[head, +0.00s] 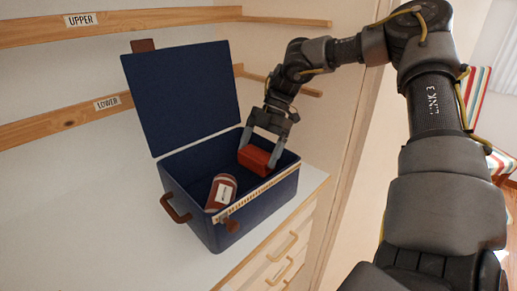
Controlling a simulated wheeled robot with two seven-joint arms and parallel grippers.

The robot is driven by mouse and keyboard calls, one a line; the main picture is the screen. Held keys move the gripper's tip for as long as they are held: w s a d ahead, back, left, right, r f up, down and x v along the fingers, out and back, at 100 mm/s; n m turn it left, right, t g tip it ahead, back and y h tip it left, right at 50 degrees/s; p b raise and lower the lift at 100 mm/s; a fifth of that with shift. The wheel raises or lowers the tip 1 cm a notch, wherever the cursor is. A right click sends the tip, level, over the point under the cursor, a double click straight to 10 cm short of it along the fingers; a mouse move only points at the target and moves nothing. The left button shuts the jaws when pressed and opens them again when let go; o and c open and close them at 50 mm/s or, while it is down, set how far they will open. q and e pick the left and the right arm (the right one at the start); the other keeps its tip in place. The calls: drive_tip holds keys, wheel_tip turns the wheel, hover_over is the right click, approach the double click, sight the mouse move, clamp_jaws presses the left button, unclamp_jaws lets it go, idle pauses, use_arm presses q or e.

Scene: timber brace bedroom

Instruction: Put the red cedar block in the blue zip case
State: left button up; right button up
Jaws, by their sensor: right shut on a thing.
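The blue zip case (258,208) stands open on a white-topped drawer unit, with its lid (185,95) tilted up at the back left. My right gripper (262,150) reaches down into the case's opening from above. It is shut on the red cedar block (254,160), which is at the right part of the opening, between the fingers. I cannot tell whether the block touches the case floor. My left gripper is out of view.
Wooden rails marked UPPER (80,20) and LOWER (107,103) run along the wall behind. The white top (120,220) is bare left of the case. Drawers with wooden handles (283,247) are below. A striped chair (478,90) stands at the far right.

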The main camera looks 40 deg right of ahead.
sight(263, 151)
drive_tip(key=shift+f+b, duration=0.95)
drive_tip(key=shift+f, duration=0.45)
drive_tip(key=shift+f+b, duration=0.7)
drive_tip(key=shift+f, duration=0.2)
drive_tip(key=o, duration=0.8)
drive_tip(key=shift+o, duration=0.2)
drive_tip(key=shift+b+v, duration=0.45)
drive_tip(key=shift+v, duration=3.4)
